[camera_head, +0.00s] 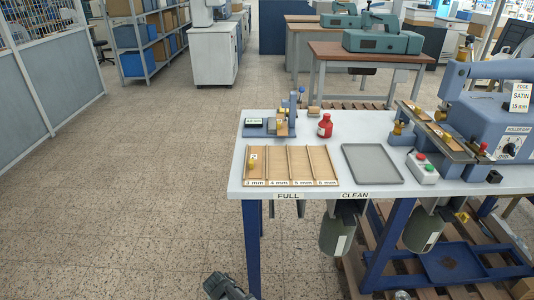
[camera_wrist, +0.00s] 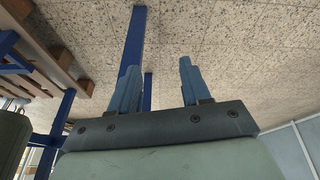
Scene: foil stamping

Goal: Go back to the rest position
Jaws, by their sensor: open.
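My gripper (camera_wrist: 155,88) shows in the wrist view with its two blue-grey fingers apart and nothing between them. In that view it points at the speckled floor, with blue table legs (camera_wrist: 134,40) beyond the fingers. In the head view a dark part of my arm shows at the bottom edge, low in front of the white worktable (camera_head: 230,190) and left of its front leg. My fingertips cannot be made out in the head view. My gripper is apart from the table and touches nothing that I can see.
The table holds a slotted wooden board (camera_head: 290,167), a red bottle (camera_head: 325,126), a grey tray (camera_head: 372,164), a button box (camera_head: 422,168) and a blue machine (camera_head: 490,110). Grey-green bins (camera_head: 338,232) hang under its front edge. Open floor (camera_head: 130,210) lies to the left.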

